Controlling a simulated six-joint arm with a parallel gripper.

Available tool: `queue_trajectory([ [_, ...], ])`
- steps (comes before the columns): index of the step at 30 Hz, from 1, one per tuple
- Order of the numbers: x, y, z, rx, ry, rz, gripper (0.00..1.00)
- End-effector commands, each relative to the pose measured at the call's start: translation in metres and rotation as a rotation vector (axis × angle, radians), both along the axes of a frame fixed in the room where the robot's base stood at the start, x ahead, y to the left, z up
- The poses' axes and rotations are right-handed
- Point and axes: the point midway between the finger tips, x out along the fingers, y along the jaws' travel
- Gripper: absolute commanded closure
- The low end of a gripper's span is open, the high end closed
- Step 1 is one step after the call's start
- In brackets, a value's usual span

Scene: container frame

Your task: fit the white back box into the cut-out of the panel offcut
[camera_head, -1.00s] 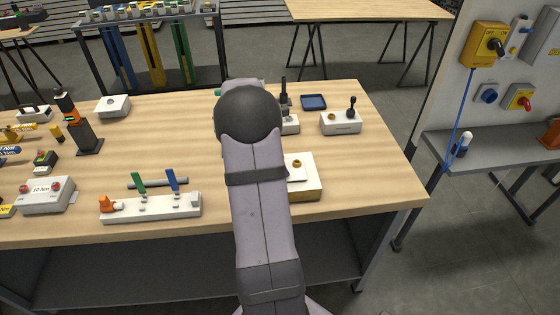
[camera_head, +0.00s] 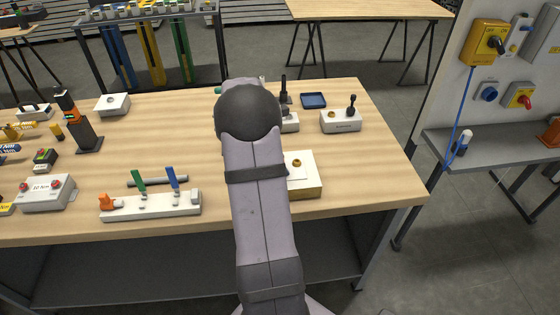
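A pale block with a white top and wood-coloured sides (camera_head: 308,187) lies near the front right of the bench, partly hidden by my arm. It looks like the panel offcut. A thin white piece with a small brass-coloured knob (camera_head: 297,163) is on its top; it may be the back box, but I cannot tell how deep it sits or whether it is in a cut-out. My arm stands in front of the block's left part and hides my gripper, so its fingers and any hold do not show.
A white box with a black lever (camera_head: 341,122) and a dark blue tray (camera_head: 313,101) stand behind the block. A white strip with green and blue levers (camera_head: 150,205) lies left of my arm. Another white box (camera_head: 112,104) is at the back left.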

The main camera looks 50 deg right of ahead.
Motion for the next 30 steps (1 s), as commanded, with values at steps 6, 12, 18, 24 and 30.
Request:
queue_trajectory([
  [6, -0.0013, 0.0018, -0.0053, 0.007, 0.003, -0.002, 0.53],
  [12, -0.0031, 0.0033, -0.0072, 0.012, 0.008, -0.005, 0.36],
  [18, -0.004, 0.0039, -0.008, 0.015, 0.011, -0.007, 0.36],
  [24, -0.0046, 0.0044, -0.0085, 0.017, 0.012, -0.009, 0.36],
  [30, -0.0044, 0.0042, -0.0021, 0.016, 0.012, -0.009, 0.36],
])
